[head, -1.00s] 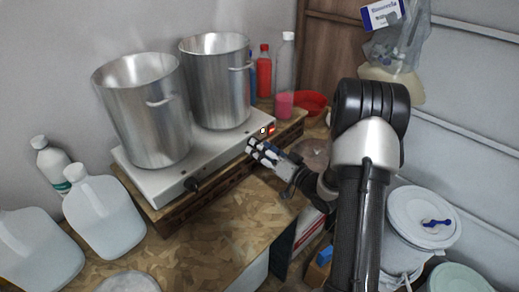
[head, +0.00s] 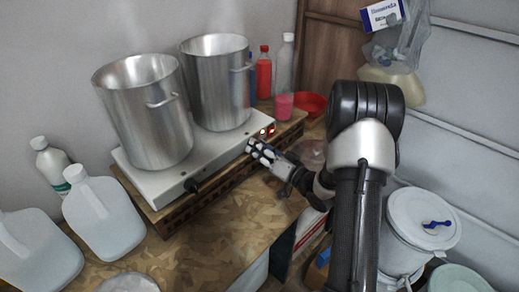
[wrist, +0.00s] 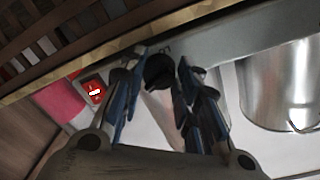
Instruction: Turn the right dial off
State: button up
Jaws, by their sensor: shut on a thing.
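The white two-burner hot plate (head: 168,187) stands on a wooden slatted base and carries two steel pots. Its left dial (head: 191,186) is black and uncovered on the front edge. My gripper (head: 255,147) is at the front edge near the right end, hiding the right dial in the head view. In the wrist view, the black right dial (wrist: 159,73) sits between the two blue-grey fingers of my gripper (wrist: 160,84), which are shut on it. A red lit switch (head: 271,130) glows to the right of my gripper; it also shows in the wrist view (wrist: 94,91).
The left pot (head: 150,115) and right pot (head: 218,85) stand behind the dials. Bottles (head: 264,75) and a red bowl (head: 311,104) are at the back right. White jugs (head: 103,217) are at the left. The patterned board top (head: 220,230) in front is clear.

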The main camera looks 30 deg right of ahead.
jog(key=shift+c, duration=0.7)
jog(key=shift+f+b, duration=0.1)
jog(key=shift+b, duration=0.25)
jog(key=shift+d+n+y+b, duration=0.1)
jog(key=shift+n+y+b, duration=0.15)
jog(key=shift+n+b, duration=2.95)
jog(key=shift+d+n+y+b, duration=0.1)
jog(key=shift+n+y+b, duration=0.15)
jog(key=shift+n+b, duration=2.95)
jog(key=shift+w+n+p, duration=0.1)
jog(key=shift+n+p, duration=0.75)
jog(key=shift+n, duration=0.05)
jog(key=o, duration=1.1)
jog(key=shift+c, duration=0.2)
